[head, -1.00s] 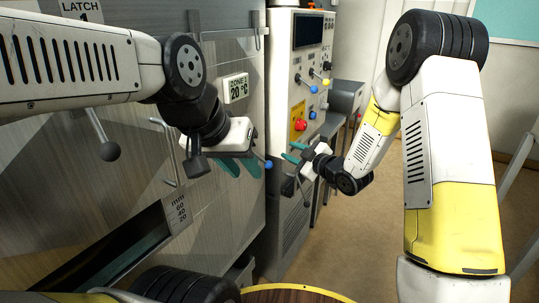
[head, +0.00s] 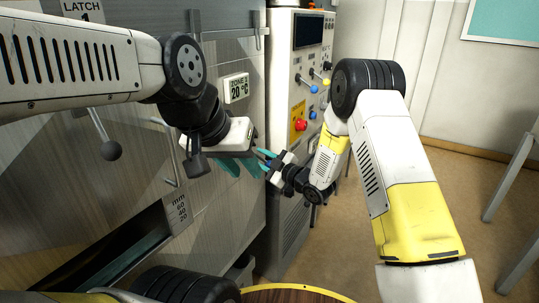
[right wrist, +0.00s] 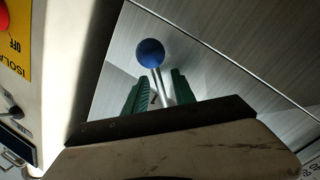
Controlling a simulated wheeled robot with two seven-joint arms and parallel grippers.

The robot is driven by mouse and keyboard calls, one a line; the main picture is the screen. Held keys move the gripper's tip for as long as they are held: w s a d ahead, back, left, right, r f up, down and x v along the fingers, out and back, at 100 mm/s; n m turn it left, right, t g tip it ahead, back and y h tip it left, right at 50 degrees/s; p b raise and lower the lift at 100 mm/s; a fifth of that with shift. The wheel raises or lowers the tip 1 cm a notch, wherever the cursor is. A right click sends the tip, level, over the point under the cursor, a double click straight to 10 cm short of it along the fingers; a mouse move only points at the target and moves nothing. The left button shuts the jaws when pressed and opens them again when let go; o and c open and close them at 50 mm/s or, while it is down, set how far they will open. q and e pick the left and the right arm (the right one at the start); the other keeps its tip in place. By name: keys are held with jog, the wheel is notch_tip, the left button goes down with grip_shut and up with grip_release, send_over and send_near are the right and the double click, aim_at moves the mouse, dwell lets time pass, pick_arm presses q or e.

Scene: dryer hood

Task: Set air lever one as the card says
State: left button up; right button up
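A lever with a blue ball knob (right wrist: 150,52) and a metal shaft stands out from the grey metal hood front in the right wrist view. My right gripper (right wrist: 160,92) is open, with its teal fingers on either side of the shaft and the ball beyond their tips. In the head view my right gripper (head: 268,163) is at the hood's right edge, close to my left gripper. My left gripper (head: 239,166) appears open and empty, its teal fingers apart in front of the hood panel. I cannot make out a card with lever settings.
A control cabinet (head: 285,80) to the right carries a dark screen, small blue and yellow knobs and a red button (head: 300,124).

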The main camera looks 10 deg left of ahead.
grip_shut()
dwell(1.4)
